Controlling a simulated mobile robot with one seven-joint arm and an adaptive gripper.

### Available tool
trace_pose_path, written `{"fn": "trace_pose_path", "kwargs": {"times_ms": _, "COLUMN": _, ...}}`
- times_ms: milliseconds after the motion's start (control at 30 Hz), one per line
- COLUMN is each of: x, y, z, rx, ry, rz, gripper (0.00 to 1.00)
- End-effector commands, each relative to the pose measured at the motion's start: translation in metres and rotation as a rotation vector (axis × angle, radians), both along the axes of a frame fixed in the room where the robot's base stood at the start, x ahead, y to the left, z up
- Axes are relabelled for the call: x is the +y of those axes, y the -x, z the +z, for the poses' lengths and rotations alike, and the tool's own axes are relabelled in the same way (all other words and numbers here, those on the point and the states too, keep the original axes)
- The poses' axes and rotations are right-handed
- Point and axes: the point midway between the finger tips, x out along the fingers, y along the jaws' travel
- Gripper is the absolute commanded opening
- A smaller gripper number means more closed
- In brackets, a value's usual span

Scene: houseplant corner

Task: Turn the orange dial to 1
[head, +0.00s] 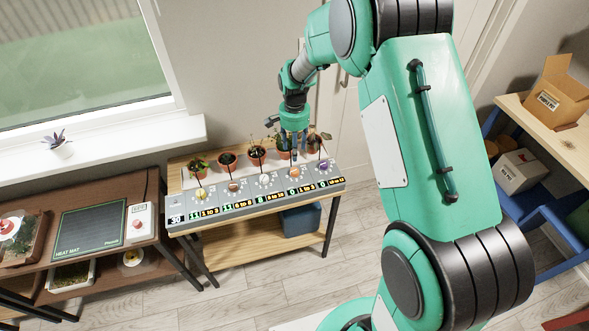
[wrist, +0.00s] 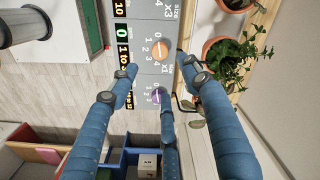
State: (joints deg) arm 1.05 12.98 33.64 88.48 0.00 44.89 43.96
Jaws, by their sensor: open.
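The orange dial (wrist: 161,50) sits on a grey panel (wrist: 145,12) in the wrist view, with small numbers from 0 upward beside it. A green display (wrist: 122,37) next to it reads 0. A pale line crosses the dial; which number it marks is too small to tell. In the head view the orange dial (head: 293,173) is on the right part of the panel, left of the purple dial (head: 323,165). My gripper (wrist: 158,72) is open, its blue fingers spread around and beyond the dial, apart from it. In the head view my gripper (head: 294,143) is above the panel's right part.
Potted plants stand behind the panel; one leafy plant (wrist: 229,62) is close to a finger in the wrist view. Other dials, including a yellow one (head: 202,194), sit along the panel. A heat mat (head: 90,232) lies on the left table. Boxes stand at right.

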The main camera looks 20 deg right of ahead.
Motion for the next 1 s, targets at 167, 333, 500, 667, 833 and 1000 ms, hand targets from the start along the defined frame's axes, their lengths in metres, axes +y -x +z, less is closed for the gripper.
{"fn": "trace_pose_path", "kwargs": {"times_ms": 167, "x": 0.000, "y": 0.001, "z": -0.025, "rx": 0.003, "ry": 0.000, "rz": 0.000, "gripper": 0.48}}
{"fn": "trace_pose_path", "kwargs": {"times_ms": 333, "x": 0.000, "y": 0.001, "z": -0.053, "rx": 0.003, "ry": 0.000, "rz": 0.000, "gripper": 0.48}}
{"fn": "trace_pose_path", "kwargs": {"times_ms": 500, "x": 0.000, "y": 0.001, "z": -0.081, "rx": 0.003, "ry": 0.000, "rz": 0.000, "gripper": 0.48}}
{"fn": "trace_pose_path", "kwargs": {"times_ms": 667, "x": 0.000, "y": 0.000, "z": -0.102, "rx": 0.001, "ry": 0.000, "rz": 0.000, "gripper": 0.48}}
{"fn": "trace_pose_path", "kwargs": {"times_ms": 833, "x": 0.000, "y": 0.000, "z": -0.117, "rx": 0.001, "ry": -0.001, "rz": 0.000, "gripper": 0.48}}
{"fn": "trace_pose_path", "kwargs": {"times_ms": 1000, "x": 0.000, "y": 0.000, "z": -0.121, "rx": 0.000, "ry": 0.000, "rz": 0.000, "gripper": 0.48}}
